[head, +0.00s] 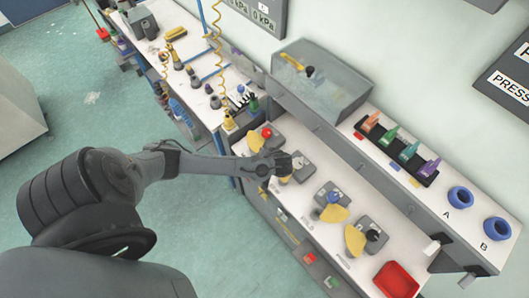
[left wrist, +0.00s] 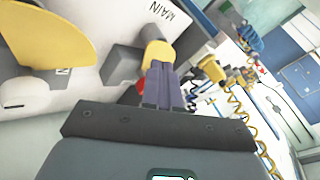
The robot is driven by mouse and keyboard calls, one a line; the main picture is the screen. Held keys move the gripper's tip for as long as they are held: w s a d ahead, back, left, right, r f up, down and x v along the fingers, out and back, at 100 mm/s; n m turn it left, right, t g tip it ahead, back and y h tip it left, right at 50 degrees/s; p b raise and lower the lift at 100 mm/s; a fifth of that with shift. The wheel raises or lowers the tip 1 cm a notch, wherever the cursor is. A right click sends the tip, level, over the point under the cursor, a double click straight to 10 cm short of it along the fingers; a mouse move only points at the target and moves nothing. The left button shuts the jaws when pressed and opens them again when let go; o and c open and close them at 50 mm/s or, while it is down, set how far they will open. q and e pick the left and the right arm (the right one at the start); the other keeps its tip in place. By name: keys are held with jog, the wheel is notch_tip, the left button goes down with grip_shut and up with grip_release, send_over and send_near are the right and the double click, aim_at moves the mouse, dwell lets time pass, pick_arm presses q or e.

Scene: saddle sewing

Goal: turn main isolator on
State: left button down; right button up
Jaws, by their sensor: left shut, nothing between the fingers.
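My left gripper (head: 284,163) reaches across the bench from the left, over the second of a row of grey switch boxes. In the left wrist view its fingers (left wrist: 160,72) are together and empty, close to a yellow round part (left wrist: 157,50). I cannot tell whether they touch it. The word MAIN (left wrist: 172,10) is printed on the white surface just beyond. A bit of red shows beside the fingers, mostly hidden. A yellow plate (left wrist: 60,32) is at the upper left of that view. In the head view the box under my gripper is largely covered.
Other boxes carry a red knob (head: 266,132), a blue knob (head: 333,197) and a black knob (head: 373,235), each beside a yellow plate. A red tray (head: 396,281) lies at the near end. The raised shelf holds coloured tags (head: 410,150) and blue rings (head: 461,197).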

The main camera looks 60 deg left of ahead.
pick_arm(q)
jog(key=shift+n+h, duration=0.3)
jog(key=shift+n, duration=0.3)
jog(key=w+d+b, duration=0.1)
jog(key=w, duration=0.1)
jog(key=w+d+b, duration=0.1)
jog(key=w, duration=0.1)
jog(key=w+d+f+b, duration=0.1)
jog(key=w, duration=0.1)
jog(key=shift+w, duration=0.45)
jog(key=shift+a+f, duration=0.15)
jog(key=shift+a, duration=0.1)
jog(key=x, duration=0.8)
jog(key=shift+w+a+f+b, duration=0.2)
jog(key=shift+b, duration=0.1)
jog(key=s+a, duration=0.1)
jog(key=a+p, duration=0.1)
jog(key=shift+s+a, duration=0.3)
jog(key=shift+s, duration=0.05)
jog(key=shift+s+a, duration=0.25)
jog(key=shift+a, duration=0.15)
pick_arm(e)
notch_tip(320, 180, down, 4)
jog(key=shift+f, duration=0.1)
pick_arm(q)
jog(key=shift+f, duration=0.1)
pick_arm(e)
jog(key=shift+d, duration=0.1)
